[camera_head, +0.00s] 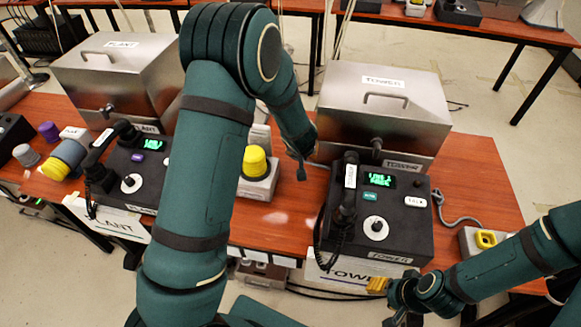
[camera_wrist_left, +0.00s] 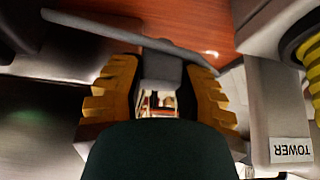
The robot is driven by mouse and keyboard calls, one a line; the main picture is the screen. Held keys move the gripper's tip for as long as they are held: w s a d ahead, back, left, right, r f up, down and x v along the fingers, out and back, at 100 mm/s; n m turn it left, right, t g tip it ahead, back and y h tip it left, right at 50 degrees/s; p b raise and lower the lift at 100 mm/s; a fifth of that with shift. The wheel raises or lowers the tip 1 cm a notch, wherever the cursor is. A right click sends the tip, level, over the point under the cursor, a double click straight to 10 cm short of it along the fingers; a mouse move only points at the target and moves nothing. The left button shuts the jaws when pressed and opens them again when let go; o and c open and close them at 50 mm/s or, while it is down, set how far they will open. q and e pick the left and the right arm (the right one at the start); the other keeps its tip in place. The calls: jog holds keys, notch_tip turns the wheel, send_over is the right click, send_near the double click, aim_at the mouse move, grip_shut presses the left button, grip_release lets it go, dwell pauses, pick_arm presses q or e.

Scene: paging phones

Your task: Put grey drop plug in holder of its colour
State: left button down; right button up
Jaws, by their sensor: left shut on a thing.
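A grey domed plug (camera_head: 26,155) stands on the table at the far left, beside a purple one (camera_head: 48,131). My left gripper (camera_head: 300,168) is far to its right, between the two steel boxes. In the left wrist view its yellow fingers (camera_wrist_left: 160,95) are shut on a dark grey piece (camera_wrist_left: 160,68) with a long flat bar; I cannot tell what this piece is. My right gripper (camera_head: 378,285) is low at the table's front edge, and its finger opening is unclear. No grey holder can be clearly made out.
The PLANT phone (camera_head: 135,175) and TOWER phone (camera_head: 385,215) stand before steel boxes. A blue-grey and yellow object (camera_head: 66,158) lies at the left.

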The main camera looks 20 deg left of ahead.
pick_arm(q)
jog(key=shift+f+b, duration=1.7)
jog(key=shift+f, duration=1.85)
jog(key=shift+f, duration=0.2)
jog(key=c, duration=0.7)
grip_release()
jog(key=shift+r, duration=0.1)
jog(key=shift+r, duration=0.1)
